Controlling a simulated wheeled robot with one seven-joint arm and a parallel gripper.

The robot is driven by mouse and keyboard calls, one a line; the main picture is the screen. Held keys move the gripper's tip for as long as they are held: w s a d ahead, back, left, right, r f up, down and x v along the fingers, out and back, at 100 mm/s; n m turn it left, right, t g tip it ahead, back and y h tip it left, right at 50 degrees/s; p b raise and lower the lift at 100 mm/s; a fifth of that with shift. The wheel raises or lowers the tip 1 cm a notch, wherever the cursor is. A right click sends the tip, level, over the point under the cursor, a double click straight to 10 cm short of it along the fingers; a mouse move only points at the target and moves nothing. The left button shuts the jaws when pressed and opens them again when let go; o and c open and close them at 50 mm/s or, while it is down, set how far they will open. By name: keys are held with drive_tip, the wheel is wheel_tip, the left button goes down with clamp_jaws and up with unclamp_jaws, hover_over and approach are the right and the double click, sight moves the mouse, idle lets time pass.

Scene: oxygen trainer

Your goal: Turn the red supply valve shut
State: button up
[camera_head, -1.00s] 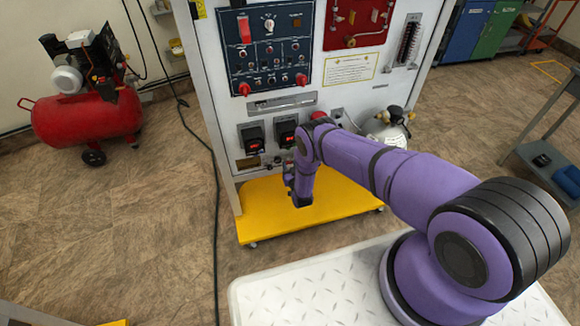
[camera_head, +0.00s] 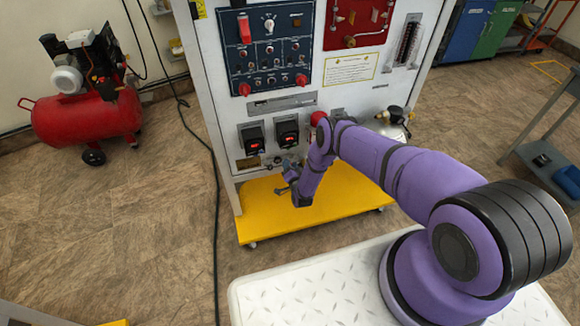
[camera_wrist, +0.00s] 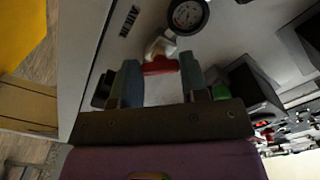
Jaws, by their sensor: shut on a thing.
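The red supply valve handle (camera_wrist: 160,66) sits on a pale metal fitting just below a round gauge (camera_wrist: 187,14) in the wrist view. My gripper (camera_wrist: 161,72) has one finger on each side of the red handle and is shut on it. In the head view my gripper (camera_head: 284,178) is low at the front of the white trainer cabinet (camera_head: 217,95), below the two black display units. I cannot make out the valve handle in the head view.
Two black units with red displays (camera_head: 253,140) protrude just above my gripper. A round red knob (camera_head: 317,118) is close to my arm. The cabinet's yellow base (camera_head: 270,222) lies below. A gas cylinder (camera_head: 391,125) stands to the right, a red compressor (camera_head: 90,115) far left.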

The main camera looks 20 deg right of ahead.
drive_tip(key=m, duration=0.8)
drive_tip(key=shift+m, duration=0.3)
idle(0.4)
drive_tip(key=o, duration=0.9)
drive_tip(key=s, duration=1.1)
